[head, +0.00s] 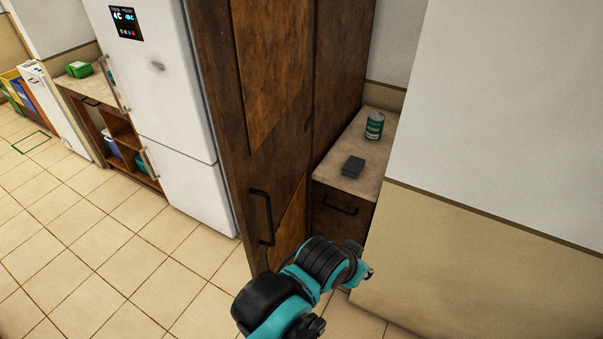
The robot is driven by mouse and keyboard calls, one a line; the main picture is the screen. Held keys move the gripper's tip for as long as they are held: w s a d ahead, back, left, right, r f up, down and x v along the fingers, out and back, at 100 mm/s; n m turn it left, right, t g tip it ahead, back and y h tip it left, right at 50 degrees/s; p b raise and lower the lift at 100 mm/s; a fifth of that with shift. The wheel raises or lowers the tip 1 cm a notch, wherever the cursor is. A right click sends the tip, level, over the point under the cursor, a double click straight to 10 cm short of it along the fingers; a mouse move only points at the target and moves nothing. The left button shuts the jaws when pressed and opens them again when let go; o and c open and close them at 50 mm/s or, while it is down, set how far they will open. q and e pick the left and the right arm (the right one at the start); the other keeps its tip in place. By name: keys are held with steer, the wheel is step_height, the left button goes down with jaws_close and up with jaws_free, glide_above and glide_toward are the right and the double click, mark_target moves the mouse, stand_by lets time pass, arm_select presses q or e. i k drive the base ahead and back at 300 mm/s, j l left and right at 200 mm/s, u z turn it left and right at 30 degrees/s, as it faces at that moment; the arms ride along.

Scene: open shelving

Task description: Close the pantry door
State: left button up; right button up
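The pantry door (275,80) is a tall brown wooden panel in the middle of the head view, with a black bar handle (263,217) low on its face. I cannot tell exactly how far it stands open. One teal and black arm of mine, seemingly the left, comes up from the bottom edge in front of the door's lower part and bends to the right. Its far end, my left gripper (368,272), shows only as a small grey and dark piece below the handle's level, right of the door. Its fingers cannot be made out. My other gripper is out of view.
Right of the door, a low counter (343,140) with a drawer holds a green can (374,126) and a dark box (353,167). A wall (500,150) bounds the right. A white fridge (160,80) stands left. The tiled floor (100,240) at left is clear.

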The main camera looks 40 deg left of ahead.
mark_target(255, 57)
steer(key=i+l+u, duration=0.1)
steer(key=u, duration=0.35)
steer(key=k+j+u, duration=0.1)
steer(key=u, duration=1.05)
steer(key=l, duration=0.55)
steer(key=k+l+u, duration=0.15)
steer(key=l, duration=0.9)
